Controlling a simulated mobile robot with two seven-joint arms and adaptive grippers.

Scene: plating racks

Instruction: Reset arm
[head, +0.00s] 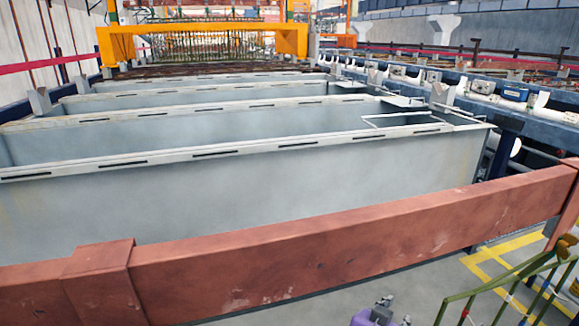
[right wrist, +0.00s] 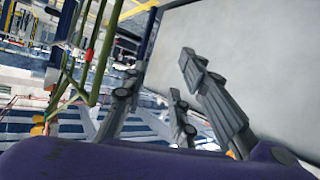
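My right gripper (head: 384,308) shows at the bottom edge of the head view, right of centre, with a purple body and grey fingers. In the right wrist view its grey fingers (right wrist: 160,80) are spread apart with nothing between them. It is open and empty, on the near side of the brown-red beam (head: 350,240). My left gripper is not in view.
Long grey tanks (head: 270,185) stand in rows behind the beam. A green tubular frame (head: 505,290) stands right of my right gripper and also shows in the right wrist view (right wrist: 88,55). Yellow lines (head: 490,262) mark the floor. An orange gantry (head: 205,40) stands far back.

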